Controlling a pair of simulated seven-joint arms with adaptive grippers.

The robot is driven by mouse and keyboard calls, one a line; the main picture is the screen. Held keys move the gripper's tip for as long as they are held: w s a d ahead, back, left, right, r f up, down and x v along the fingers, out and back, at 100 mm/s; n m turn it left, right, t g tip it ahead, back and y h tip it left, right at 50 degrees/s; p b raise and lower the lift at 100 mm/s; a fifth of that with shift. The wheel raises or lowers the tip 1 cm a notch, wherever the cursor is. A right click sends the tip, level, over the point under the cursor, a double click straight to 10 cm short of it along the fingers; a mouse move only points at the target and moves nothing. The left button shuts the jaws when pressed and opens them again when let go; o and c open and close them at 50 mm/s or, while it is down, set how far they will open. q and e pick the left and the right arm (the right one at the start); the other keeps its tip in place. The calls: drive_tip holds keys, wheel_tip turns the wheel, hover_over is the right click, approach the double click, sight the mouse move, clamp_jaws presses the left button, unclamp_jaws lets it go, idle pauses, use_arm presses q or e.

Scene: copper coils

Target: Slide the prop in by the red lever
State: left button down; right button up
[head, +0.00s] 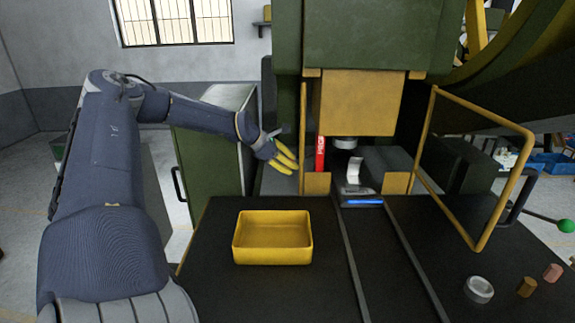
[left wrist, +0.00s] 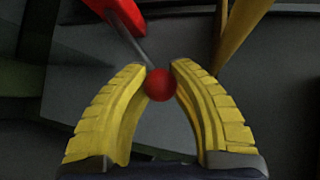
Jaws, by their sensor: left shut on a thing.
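The red lever's ball knob (left wrist: 160,86) sits between the fingertips of my left gripper (left wrist: 159,68) in the left wrist view. A thin grey rod (left wrist: 130,42) runs from the knob up to a red part (left wrist: 118,12). In the head view my left gripper (head: 295,164) reaches to the left side of the press, its yellow fingers beside the yellow post. An upright red block with white lettering (head: 320,154), which looks like the prop, stands just inside that post. The knob is hidden in the head view. My right gripper is out of view.
The green and yellow press (head: 358,103) stands behind the dark table. A pale curved piece (head: 354,170) is under its ram. A yellow tray (head: 272,257) sits on the table. An open yellow guard frame (head: 484,240) stands at the right. Small round parts lie at the front right.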

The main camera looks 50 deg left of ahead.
use_arm(q)
drive_tip(key=shift+w+d+r, duration=0.15)
drive_tip(key=shift+r, duration=0.1)
drive_tip(key=c, duration=1.6)
unclamp_jaws()
drive_tip(key=shift+o, duration=1.3)
drive_tip(key=shift+w+d, duration=0.15)
drive_tip(key=o, duration=0.3)
drive_tip(key=shift+f, duration=0.15)
drive_tip(key=shift+o, duration=0.2)
drive_tip(key=shift+s, duration=0.2)
drive_tip(key=v, duration=1.2)
drive_tip(key=shift+w, duration=0.1)
